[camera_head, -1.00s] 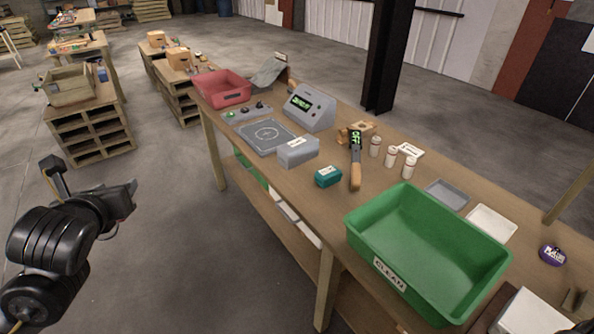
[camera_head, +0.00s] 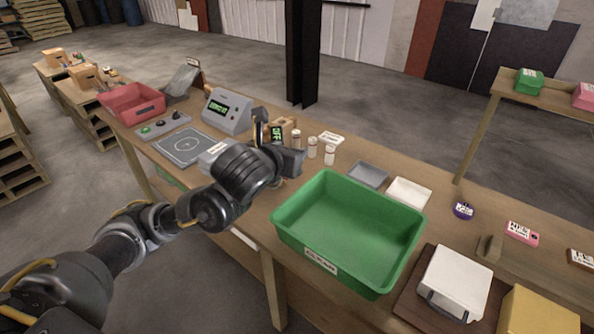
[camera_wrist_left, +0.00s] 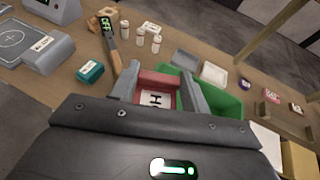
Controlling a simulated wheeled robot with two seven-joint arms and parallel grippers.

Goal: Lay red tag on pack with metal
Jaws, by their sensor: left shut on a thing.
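My left gripper (camera_head: 277,138) reaches over the table and also shows in the left wrist view (camera_wrist_left: 160,72). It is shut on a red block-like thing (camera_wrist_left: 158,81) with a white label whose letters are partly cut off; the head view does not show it. A teal pack (camera_wrist_left: 90,72) lies on the table beside the gripper in the wrist view. A handheld detector (camera_wrist_left: 110,34) shows OFF. A purple pack (camera_head: 463,210), a pink pack (camera_head: 521,232) and a brown pack (camera_head: 581,258) lie at the right. My right gripper is out of view.
A green bin (camera_head: 322,264) marked CLEAN stands in the table's middle. Behind it are a grey tray (camera_head: 368,174), a white tray (camera_head: 409,193) and several bottles (camera_head: 312,147). A red bin (camera_head: 134,104) and a lit display unit (camera_head: 226,111) stand left. A white box (camera_head: 456,278) stands right.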

